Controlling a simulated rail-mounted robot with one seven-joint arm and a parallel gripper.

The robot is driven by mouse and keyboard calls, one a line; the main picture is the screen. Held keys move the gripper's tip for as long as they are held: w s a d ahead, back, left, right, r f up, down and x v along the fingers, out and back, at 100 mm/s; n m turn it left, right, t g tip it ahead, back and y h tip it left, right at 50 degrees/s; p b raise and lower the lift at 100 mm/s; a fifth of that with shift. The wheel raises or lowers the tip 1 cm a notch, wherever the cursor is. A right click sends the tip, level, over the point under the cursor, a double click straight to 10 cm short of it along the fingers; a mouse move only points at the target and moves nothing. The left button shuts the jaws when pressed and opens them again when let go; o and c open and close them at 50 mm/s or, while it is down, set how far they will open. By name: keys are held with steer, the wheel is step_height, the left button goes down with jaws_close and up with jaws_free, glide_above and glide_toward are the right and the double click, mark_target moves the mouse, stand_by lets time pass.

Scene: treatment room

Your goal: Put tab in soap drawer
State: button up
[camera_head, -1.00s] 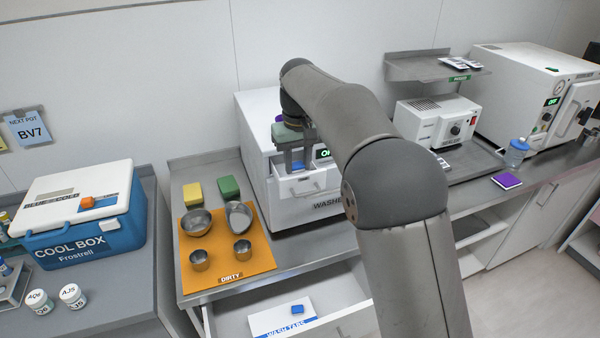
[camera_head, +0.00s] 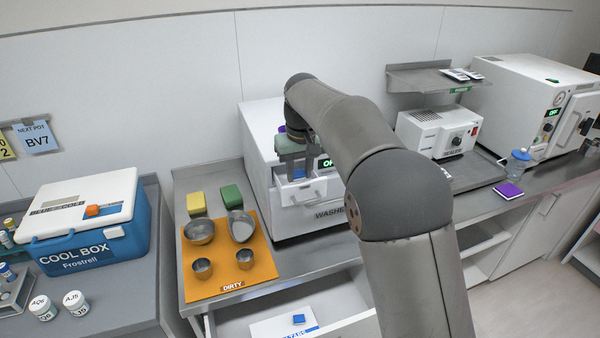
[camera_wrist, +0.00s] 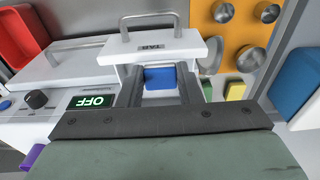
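A blue tab (camera_wrist: 160,76) lies in the small white soap drawer (camera_wrist: 155,48) labelled TAB, which is pulled out of the washer's front. In the head view the open drawer (camera_head: 306,192) sits below my gripper (camera_head: 295,172). In the wrist view my gripper (camera_wrist: 160,88) is open, with one finger on each side of the tab and no clear grip on it. How deep the fingertips reach into the drawer is hard to tell. Another blue tab (camera_head: 298,319) lies on the white WASH TABS box (camera_head: 270,328) in an open lower drawer.
The white washer (camera_head: 262,150) shows OFF. An orange DIRTY mat (camera_head: 218,262) with metal bowls and cups lies left of it, with yellow and green sponges behind. A blue cool box (camera_head: 95,240) stands far left. A sealer (camera_head: 438,132) is on the right.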

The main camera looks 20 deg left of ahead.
mark_target(304, 175)
steer(key=shift+o, duration=0.5)
step_height(304, 175, down, 6)
steer(key=d+g+h, duration=0.1)
steer(key=d, duration=0.1)
steer(key=shift+s+f, duration=0.15)
steer(key=shift+s, duration=0.25)
steer(key=shift+r, duration=0.35)
steer(key=shift+o, duration=0.3)
step_height(304, 175, up, 7)
steer(key=w, duration=0.1)
steer(key=shift+w+a+r+b, duration=0.15)
steer(key=shift+w+b, duration=0.2)
steer(key=shift+b, duration=0.05)
steer(key=r, duration=0.5)
steer(key=shift+s+a, duration=0.25)
steer(key=shift+a, duration=0.05)
steer(key=shift+s+r, duration=0.1)
steer(key=shift+r, duration=0.2)
